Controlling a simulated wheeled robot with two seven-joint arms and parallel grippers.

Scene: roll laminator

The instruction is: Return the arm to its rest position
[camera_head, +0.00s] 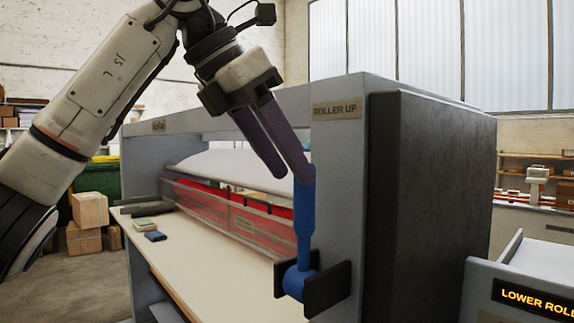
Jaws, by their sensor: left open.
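My left arm comes in from the upper left, across the front of the laminator. My left gripper (291,177) points down and to the right, with its two long dark fingers apart and nothing seen between them. The right-hand fingertip overlaps the top end of the blue lever (304,222) in the picture; I cannot tell whether they touch. The lever stands about upright from a blue hub between dark brackets (329,289) on the laminator's front right post. My right gripper is not in view.
The grey laminator (340,135) carries a "ROLLER UP" label (337,109). Red rollers lie behind a clear guard above its pale table (205,255). Small pads (155,236) lie on the table. A "LOWER ROLL" sign (535,300) is at lower right. Cardboard boxes (88,210) stand behind at left.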

